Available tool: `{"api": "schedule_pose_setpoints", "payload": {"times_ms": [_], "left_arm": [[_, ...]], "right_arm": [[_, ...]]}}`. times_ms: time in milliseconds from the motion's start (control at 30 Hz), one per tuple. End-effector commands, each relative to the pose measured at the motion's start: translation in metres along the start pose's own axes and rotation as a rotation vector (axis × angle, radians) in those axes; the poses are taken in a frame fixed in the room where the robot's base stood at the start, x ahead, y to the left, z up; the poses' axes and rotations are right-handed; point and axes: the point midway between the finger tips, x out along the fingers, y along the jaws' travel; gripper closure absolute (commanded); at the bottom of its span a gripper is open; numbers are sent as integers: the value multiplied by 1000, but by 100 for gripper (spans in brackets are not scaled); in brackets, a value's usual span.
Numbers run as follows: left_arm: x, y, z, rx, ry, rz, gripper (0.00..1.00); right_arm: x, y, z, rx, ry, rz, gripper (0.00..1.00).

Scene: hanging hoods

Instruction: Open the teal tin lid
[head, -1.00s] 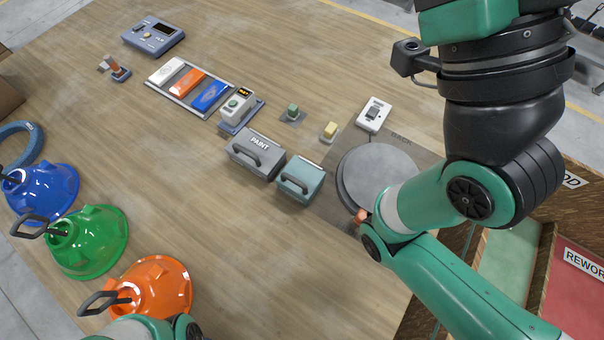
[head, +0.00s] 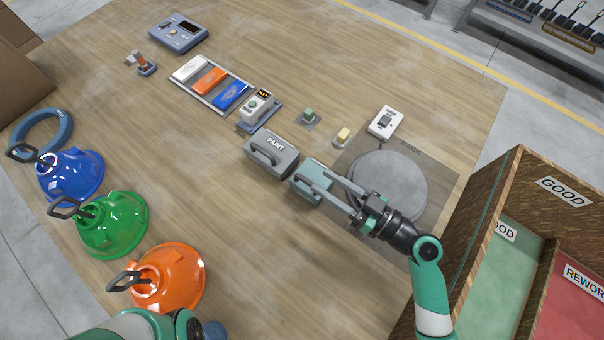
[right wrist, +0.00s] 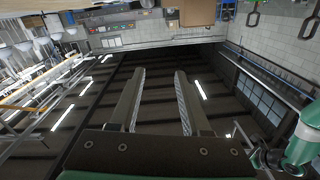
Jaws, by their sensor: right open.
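The teal tin (head: 303,193) stands on the wooden table, to the right of the grey PAINT tin (head: 267,158). Its lid looks closed, but the fingers cover part of it. My right gripper (head: 317,181) reaches in from the lower right with its fingers apart, overlapping the teal tin in the head view. Whether it touches the tin I cannot tell. In the right wrist view the two fingers (right wrist: 158,74) are apart with nothing between them, and the tin does not show there. My left arm shows at the bottom edge, its gripper out of view.
A round grey plate (head: 390,185) lies right of the teal tin, under my right arm. A yellow button (head: 343,135) and white switch box (head: 385,121) stand behind. Blue, green and orange hoods (head: 168,277) are at left. A wooden bin (head: 495,200) stands at right.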

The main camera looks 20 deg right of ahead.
Motion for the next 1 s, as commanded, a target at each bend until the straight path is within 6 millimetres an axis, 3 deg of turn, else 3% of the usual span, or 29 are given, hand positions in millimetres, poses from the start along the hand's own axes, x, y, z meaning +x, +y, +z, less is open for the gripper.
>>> {"api": "schedule_pose_setpoints", "payload": {"times_ms": [267,367,600,800,1000], "left_arm": [[-3,0,3,0,0,0,50],[-10,0,9,0,0,0,50],[-34,0,31,0,0,0,50],[-28,0,26,0,0,0,50],[-28,0,26,0,0,0,50]], "right_arm": [[-6,7,12,10,-7,22,53],[-6,10,29,11,-8,21,53],[-6,22,89,12,-7,22,53],[41,20,81,7,-6,15,53],[66,21,81,7,-7,19,53]]}}
